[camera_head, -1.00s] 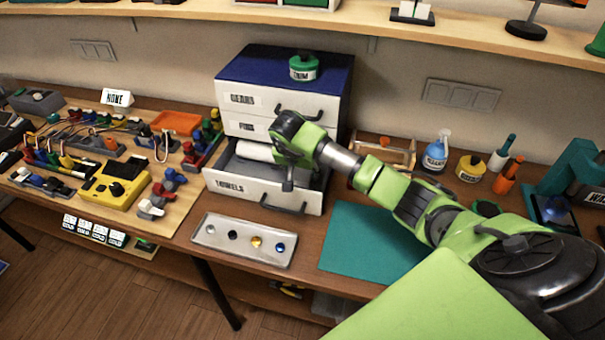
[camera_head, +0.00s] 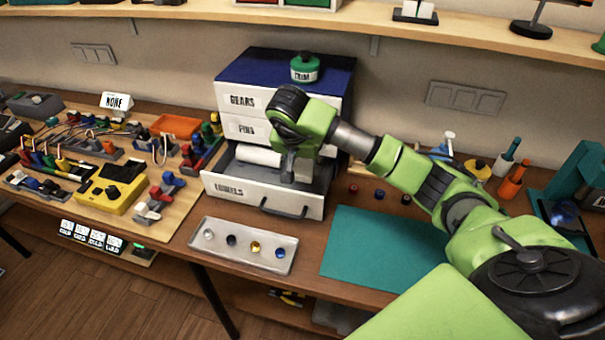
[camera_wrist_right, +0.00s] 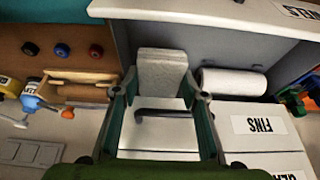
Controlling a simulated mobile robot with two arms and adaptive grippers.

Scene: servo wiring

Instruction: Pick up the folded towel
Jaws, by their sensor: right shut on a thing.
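The folded towel (camera_wrist_right: 162,70) is a pale grey block between the two fingers of my right gripper (camera_wrist_right: 161,92) in the wrist view. The gripper is shut on it. In the head view my right gripper (camera_head: 289,168) points down over the open bottom drawer (camera_head: 235,190), labelled TOWELS, and the towel (camera_head: 304,170) is partly hidden behind the fingers. I cannot tell whether the towel still touches the drawer floor. A white roll (camera_head: 258,155) lies in the drawer beside the gripper; it also shows in the wrist view (camera_wrist_right: 233,81). My left gripper is not in view.
The closed FINS drawer (camera_head: 238,128) and GEARS drawer (camera_head: 240,98) stand above the open one. A green TRIM tin (camera_head: 305,69) sits on top. A metal tray (camera_head: 244,246) and a teal mat (camera_head: 375,247) lie in front. Bottles stand at the right.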

